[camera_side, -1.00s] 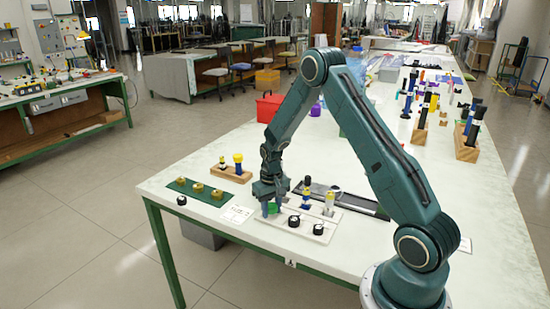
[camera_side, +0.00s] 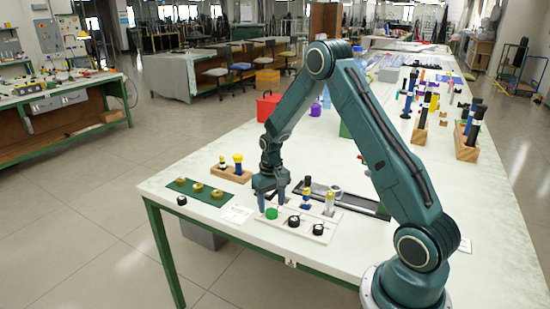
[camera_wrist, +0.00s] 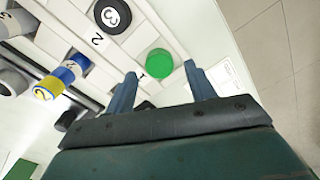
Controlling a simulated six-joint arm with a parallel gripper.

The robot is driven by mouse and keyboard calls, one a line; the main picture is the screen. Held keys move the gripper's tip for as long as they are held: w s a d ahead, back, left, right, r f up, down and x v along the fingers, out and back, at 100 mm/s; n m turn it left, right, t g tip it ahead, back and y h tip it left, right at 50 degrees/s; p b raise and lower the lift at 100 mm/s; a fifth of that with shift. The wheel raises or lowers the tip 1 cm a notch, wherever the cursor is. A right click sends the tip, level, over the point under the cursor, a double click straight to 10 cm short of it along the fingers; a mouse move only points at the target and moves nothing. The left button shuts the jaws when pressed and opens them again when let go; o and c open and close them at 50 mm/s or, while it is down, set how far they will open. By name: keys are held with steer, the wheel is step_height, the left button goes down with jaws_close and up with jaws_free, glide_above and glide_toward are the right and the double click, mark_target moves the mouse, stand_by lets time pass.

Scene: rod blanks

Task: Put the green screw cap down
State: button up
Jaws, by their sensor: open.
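The green screw cap (camera_side: 272,213) sits on the left end of the white numbered tray (camera_side: 262,221), beside the label 1. In the wrist view the green cap (camera_wrist: 159,63) shows just beyond and between my fingertips, with its round top facing the camera. My gripper (camera_side: 272,205) is open above the cap, its two fingers apart on either side and not touching it as far as I can see. In the wrist view my gripper (camera_wrist: 160,75) holds nothing between its fingers.
Black caps (camera_side: 294,220) stand to the right on the same tray. A green mat (camera_side: 180,192) with brass pieces and a lone black cap (camera_side: 182,201) lie to the left, near a wooden block (camera_side: 230,175).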

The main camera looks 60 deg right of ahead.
mark_target(271, 212)
step_height(271, 212, up, 10)
stand_by(0.5)
steer(key=shift+r, duration=0.1)
stand_by(0.4)
steer(key=s+a+r+n+t, duration=0.1)
steer(key=s+a+r, duration=0.4)
steer(key=a+r, duration=0.15)
steer(key=s+a+r+n+t, duration=0.2)
steer(key=s+a+r, duration=0.2)
steer(key=a+r, duration=0.3)
steer(key=s+a+r+n+t, duration=0.1)
steer(key=s+a+r, duration=0.1)
steer(key=s, duration=0.5)
steer(key=s+a+r+n+t, duration=0.1)
steer(key=s+a+r, duration=0.1)
steer(key=s+a, duration=0.2)
steer(key=shift+s+a+n+t, duration=0.2)
steer(key=shift+s+n+t, duration=0.1)
steer(key=shift+s, duration=1.5)
steer(key=shift+w, duration=0.1)
steer(key=shift+c, duration=0.2)
